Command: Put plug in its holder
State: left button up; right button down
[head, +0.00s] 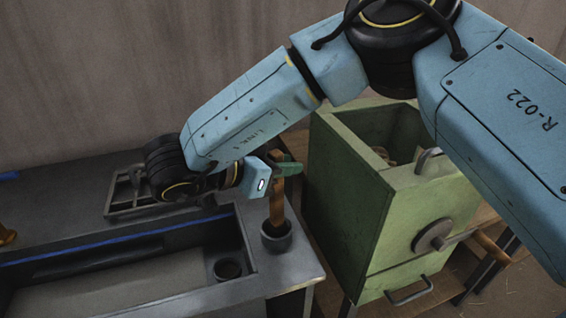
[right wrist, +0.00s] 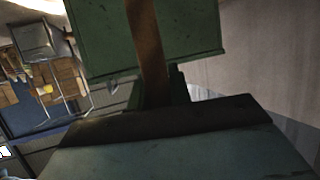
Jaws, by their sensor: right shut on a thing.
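The plug (head: 277,205) is a long brown wooden piece standing about upright near the right corner of the dark table. Its lower end goes down into the dark round cup-like holder (head: 276,238); how deep it sits is hidden by the rim. My right gripper (head: 284,170) is shut on the plug's upper part, above the holder. In the right wrist view the brown plug (right wrist: 147,45) runs up from between the green fingers, and its held part is hidden. My left gripper is not in view.
A green box (head: 345,190) with a crank and handle stands close to the right of the holder. A recessed trough (head: 120,270) with a round socket (head: 228,269) lies to the left. A metal frame (head: 130,190) lies behind on the table.

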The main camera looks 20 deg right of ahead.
jog(key=shift+p, duration=0.3)
dwell(0.8)
jog(key=shift+f+b, duration=0.4)
jog(key=shift+f, duration=0.2)
dwell(0.3)
jog(key=c, duration=1.6)
grip_release()
jog(key=shift+o, duration=0.2)
jog(key=shift+a, duration=0.1)
jog(key=p+v, duration=0.5)
jog(key=v, duration=0.6)
